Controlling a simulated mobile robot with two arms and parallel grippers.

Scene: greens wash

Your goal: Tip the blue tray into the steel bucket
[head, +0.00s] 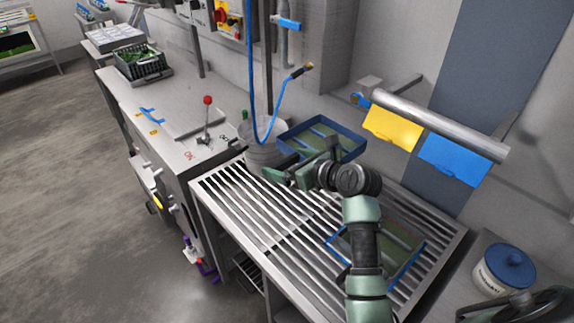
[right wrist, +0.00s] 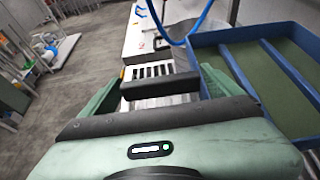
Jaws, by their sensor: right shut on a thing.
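The blue tray (head: 352,151) has green contents between blue dividers. In the head view it is held close beside the steel bucket (head: 262,157), its left end near or over the rim; I cannot tell whether they touch. It looks roughly level. My right gripper (head: 305,166) is shut on the tray's near side. In the right wrist view the tray (right wrist: 228,66) fills the right, against the right finger of the gripper (right wrist: 160,92). The exact grip point is hidden. The bucket's inside is mostly hidden. My left gripper is not in view.
A second blue-edged tray (head: 408,263) lies on the slatted rack (head: 262,232), partly under my right arm. A blue hose (head: 276,112) hangs in front of the bucket. A white tub with a blue lid (head: 508,266) stands at the right. The rack's left part is clear.

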